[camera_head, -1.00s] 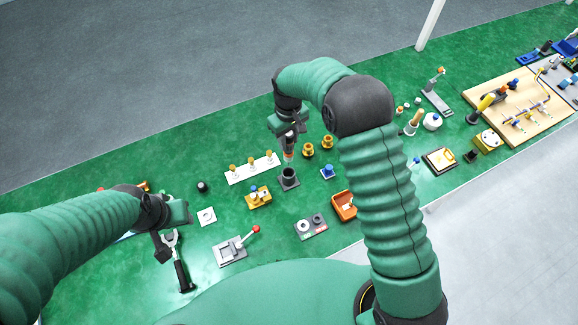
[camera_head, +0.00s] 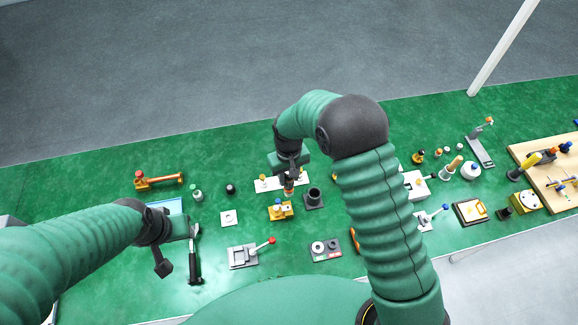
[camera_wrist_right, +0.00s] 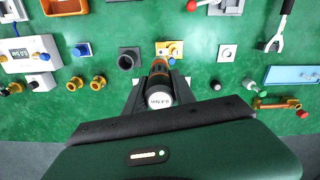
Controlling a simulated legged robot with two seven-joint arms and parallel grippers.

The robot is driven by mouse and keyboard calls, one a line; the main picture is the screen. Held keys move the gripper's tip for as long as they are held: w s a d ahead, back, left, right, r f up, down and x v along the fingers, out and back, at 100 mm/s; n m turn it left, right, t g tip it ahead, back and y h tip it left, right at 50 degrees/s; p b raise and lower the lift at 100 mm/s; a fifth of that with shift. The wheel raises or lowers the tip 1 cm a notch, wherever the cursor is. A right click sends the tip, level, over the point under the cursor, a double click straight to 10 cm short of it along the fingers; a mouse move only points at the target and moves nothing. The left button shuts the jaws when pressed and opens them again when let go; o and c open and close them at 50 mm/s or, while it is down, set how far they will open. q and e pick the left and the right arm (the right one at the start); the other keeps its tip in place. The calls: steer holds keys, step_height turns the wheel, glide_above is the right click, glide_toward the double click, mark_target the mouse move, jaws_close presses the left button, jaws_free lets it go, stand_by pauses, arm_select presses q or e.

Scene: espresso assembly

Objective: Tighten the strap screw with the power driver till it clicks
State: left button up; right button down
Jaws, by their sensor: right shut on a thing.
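My right gripper (camera_head: 289,172) is shut on the power driver (camera_head: 289,186), which points down. In the right wrist view the driver (camera_wrist_right: 159,88) shows its pale round end and orange-and-black body between the fingers. Its lower end is close above or behind a yellow block (camera_head: 287,212) with small blue and pale parts on top. The yellow block (camera_wrist_right: 163,47) is just beyond the driver in the wrist view. I cannot make out the strap screw or whether the bit touches anything. My left gripper (camera_head: 168,247) hangs near a black-handled tool (camera_head: 195,265); its opening is unclear.
A dark cylindrical holder (camera_head: 314,197) stands right of the yellow block.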

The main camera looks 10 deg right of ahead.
steer(key=shift+d, duration=0.15)
steer(key=shift+f, duration=0.1)
steer(key=shift+w+a+f, duration=0.1)
steer(key=shift+w+a, duration=0.15)
steer(key=shift+a, duration=0.1)
steer(key=shift+a+f+b, duration=0.3)
steer(key=shift+f+b, duration=0.1)
steer(key=shift+f, duration=0.05)
steer(key=shift+s+d+f+b, duration=0.1)
steer(key=shift+s+f+b, duration=0.05)
steer(key=shift+f+b, duration=0.45)
steer(key=f, duration=0.1)
steer(key=f+b, duration=0.1)
steer(key=shift+d+f, duration=0.35)
steer(key=shift+d, duration=0.05)
steer(key=shift+f+b, duration=0.4)
steer(key=shift+b, duration=0.05)
steer(key=shift+a+f, duration=0.1)
steer(key=shift+f, duration=0.2)
steer(key=shift+a, duration=0.25)
arm_select(q)
steer(key=x, duration=0.4)
steer(key=shift+s+a+f, duration=0.25)
steer(key=shift+s+a, duration=0.05)
steer(key=shift+a, duration=0.1)
